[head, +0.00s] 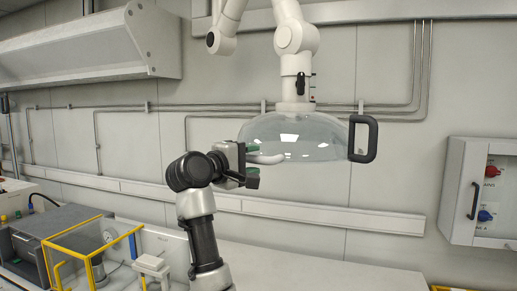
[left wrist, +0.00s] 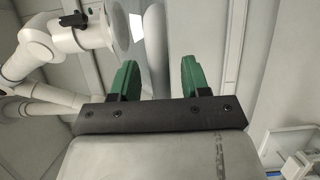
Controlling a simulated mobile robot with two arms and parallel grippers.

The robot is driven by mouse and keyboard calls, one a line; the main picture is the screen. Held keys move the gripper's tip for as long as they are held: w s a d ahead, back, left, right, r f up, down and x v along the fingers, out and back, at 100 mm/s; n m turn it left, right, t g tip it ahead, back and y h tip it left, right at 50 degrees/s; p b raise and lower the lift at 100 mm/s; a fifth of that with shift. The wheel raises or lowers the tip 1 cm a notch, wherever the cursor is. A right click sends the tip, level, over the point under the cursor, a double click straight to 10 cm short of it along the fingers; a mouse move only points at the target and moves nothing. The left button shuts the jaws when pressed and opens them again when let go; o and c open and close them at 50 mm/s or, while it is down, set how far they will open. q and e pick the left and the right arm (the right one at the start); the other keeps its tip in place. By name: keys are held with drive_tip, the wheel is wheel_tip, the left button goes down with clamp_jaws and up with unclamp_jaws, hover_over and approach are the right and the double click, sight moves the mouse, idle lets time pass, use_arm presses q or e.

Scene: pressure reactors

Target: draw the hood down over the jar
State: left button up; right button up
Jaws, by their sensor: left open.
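The hood is a clear dome (head: 310,135) hanging from a white jointed arm in the middle of the head view. It has a black handle (head: 373,138) on its right and a pale grip bar (head: 266,158) on its left. My left gripper (head: 254,163) is at that pale bar, with its green fingers open. In the left wrist view the pale bar (left wrist: 157,50) lies between the two green fingers (left wrist: 160,78), with gaps on both sides. I cannot make out the jar in either view. My right gripper is not in view.
A yellow-framed clear box (head: 61,244) and grey equipment stand on the bench at lower left. A wall cabinet (head: 455,190) with red and blue knobs is at the right. The bench top (head: 300,268) below the hood looks clear. Pipes run along the wall.

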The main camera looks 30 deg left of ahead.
use_arm(q)
drive_tip(key=shift+w+d+p, duration=0.25)
drive_tip(key=shift+w+p, duration=0.1)
drive_tip(key=shift+w, duration=1)
drive_tip(key=shift+a, duration=0.1)
clamp_jaws()
